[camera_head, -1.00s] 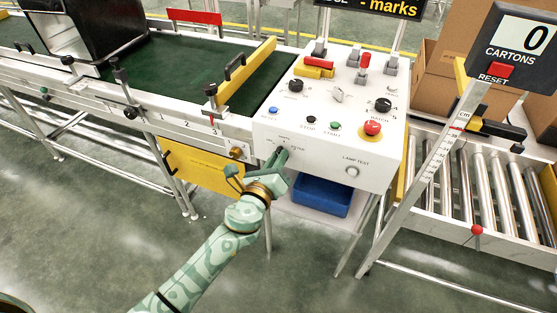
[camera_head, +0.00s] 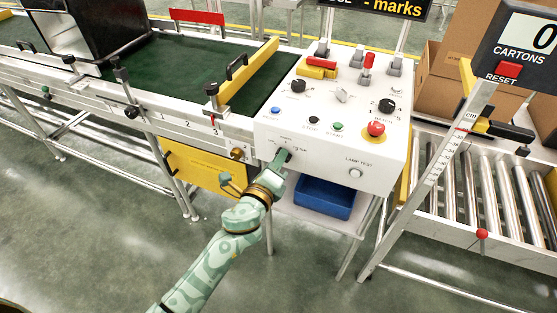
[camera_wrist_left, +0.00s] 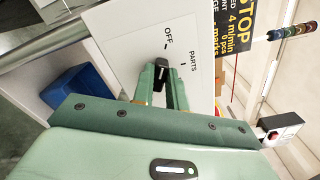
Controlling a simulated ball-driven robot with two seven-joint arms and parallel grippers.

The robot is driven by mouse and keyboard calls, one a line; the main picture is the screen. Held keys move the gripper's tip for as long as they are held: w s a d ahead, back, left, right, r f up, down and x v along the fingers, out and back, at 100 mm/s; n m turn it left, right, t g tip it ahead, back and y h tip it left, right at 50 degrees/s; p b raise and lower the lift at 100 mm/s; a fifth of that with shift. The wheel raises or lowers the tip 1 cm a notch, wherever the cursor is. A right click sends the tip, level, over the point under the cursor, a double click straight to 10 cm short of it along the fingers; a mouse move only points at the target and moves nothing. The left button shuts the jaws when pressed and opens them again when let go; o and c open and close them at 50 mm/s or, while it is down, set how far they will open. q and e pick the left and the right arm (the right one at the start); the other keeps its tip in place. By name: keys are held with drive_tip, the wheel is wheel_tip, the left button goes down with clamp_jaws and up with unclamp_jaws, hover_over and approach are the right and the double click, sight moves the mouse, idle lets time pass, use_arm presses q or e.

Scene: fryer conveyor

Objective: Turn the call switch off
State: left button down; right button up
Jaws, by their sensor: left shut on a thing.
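The call switch is a black knob (camera_wrist_left: 163,68) on the front face of the white control box (camera_head: 345,155). In the left wrist view, OFF and PARTS are printed beside it, each with a tick mark; the knob's tip lies close to the OFF tick, though its exact setting is hard to tell. My left gripper (camera_head: 284,158) reaches up to the box's front face, left of the LAMP TEST button. Its fingers (camera_wrist_left: 160,90) are shut on the knob, one on each side, and hide part of it. My right gripper is not in view.
The box top carries a red mushroom button (camera_head: 376,129), dials and levers. A blue bin (camera_head: 325,197) sits below the box. A yellow panel (camera_head: 205,168) hangs to the left, a roller conveyor (camera_head: 480,180) lies to the right. The floor in front is clear.

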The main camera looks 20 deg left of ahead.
use_arm(q)
drive_tip(key=c, duration=1.4)
unclamp_jaws()
drive_tip(key=shift+s, duration=0.1)
